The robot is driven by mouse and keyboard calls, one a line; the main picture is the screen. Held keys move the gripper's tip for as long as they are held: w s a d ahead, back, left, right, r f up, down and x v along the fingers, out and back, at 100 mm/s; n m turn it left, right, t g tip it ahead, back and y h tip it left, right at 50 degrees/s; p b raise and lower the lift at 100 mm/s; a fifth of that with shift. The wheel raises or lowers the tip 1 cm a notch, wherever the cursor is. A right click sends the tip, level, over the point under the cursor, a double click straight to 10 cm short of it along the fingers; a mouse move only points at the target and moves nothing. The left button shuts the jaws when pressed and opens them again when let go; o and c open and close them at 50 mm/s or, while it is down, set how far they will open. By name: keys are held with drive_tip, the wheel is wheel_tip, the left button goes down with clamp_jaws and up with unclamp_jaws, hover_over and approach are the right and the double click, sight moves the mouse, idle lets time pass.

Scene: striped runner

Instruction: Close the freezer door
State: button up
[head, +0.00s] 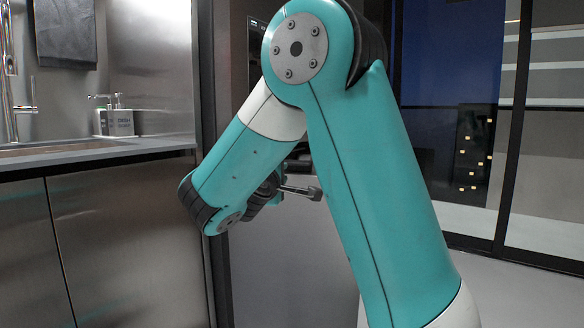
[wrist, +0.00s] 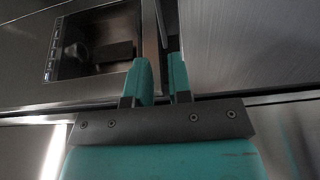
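The steel door with the dark dispenser recess (wrist: 105,42) fills the upper left of the wrist view; I take it for the freezer door. A vertical seam or bar (wrist: 151,30) runs along its right edge. A second steel panel (wrist: 245,45) is to the right. My gripper (wrist: 160,72) points at the seam, its two teal fingers apart with a narrow gap and nothing clearly held. I cannot tell whether it touches the door. In the head view, my gripper (head: 302,191) is partly hidden by my arm, which also covers most of the appliance.
A steel counter with cabinets (head: 110,240) stands at the left, bearing a soap dispenser (head: 115,120) and a tap (head: 14,100). A dark towel (head: 65,30) hangs above. Dark-framed glass (head: 455,110) is at the right, with light open floor (head: 520,290) before it.

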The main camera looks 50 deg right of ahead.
sight(291, 164)
drive_tip(key=b+x, duration=0.1)
drive_tip(key=x, duration=1.2)
drive_tip(key=shift+a, duration=0.1)
clamp_jaws()
